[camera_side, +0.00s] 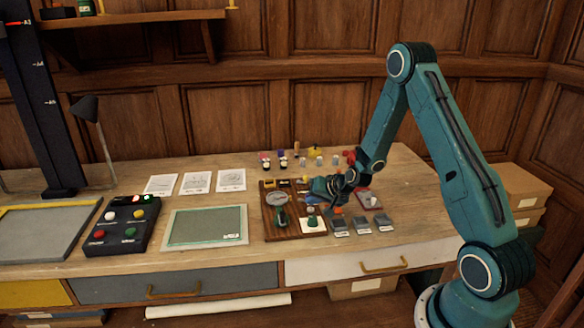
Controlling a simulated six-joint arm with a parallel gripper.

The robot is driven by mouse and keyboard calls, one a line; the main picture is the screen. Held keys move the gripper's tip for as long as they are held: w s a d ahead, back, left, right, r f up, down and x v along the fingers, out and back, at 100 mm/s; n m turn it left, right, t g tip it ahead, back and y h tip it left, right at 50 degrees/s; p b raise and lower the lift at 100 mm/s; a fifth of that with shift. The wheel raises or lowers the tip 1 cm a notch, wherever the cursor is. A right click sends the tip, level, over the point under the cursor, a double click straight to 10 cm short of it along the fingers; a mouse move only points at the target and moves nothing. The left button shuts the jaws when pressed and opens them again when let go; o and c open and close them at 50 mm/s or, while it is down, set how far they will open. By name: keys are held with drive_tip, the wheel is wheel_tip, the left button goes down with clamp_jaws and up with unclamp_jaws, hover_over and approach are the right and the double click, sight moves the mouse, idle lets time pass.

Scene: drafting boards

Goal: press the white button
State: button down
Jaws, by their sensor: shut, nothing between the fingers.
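The white button (139,214) sits on a black control box (118,246) at the left part of the table. Beside it on the same box are a yellow button (111,215), a red button (99,234) and a green button (130,232). My gripper (316,187) is well to the right of the box, above a wooden board with a round dial. It is shut and empty, and its fingertips are small and hard to make out. Nothing covers the white button.
A green mat (207,226) lies between the box and the wooden board (275,230). White cards (196,182) lie behind the mat. A dark lamp (86,108) stands behind the box. Several small coloured pieces stand behind my gripper, and grey blocks (361,224) lie at its right.

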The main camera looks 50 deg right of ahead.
sight(313, 214)
drive_tip(key=shift+r, duration=0.1)
idle(0.3)
drive_tip(key=shift+r, duration=2.45)
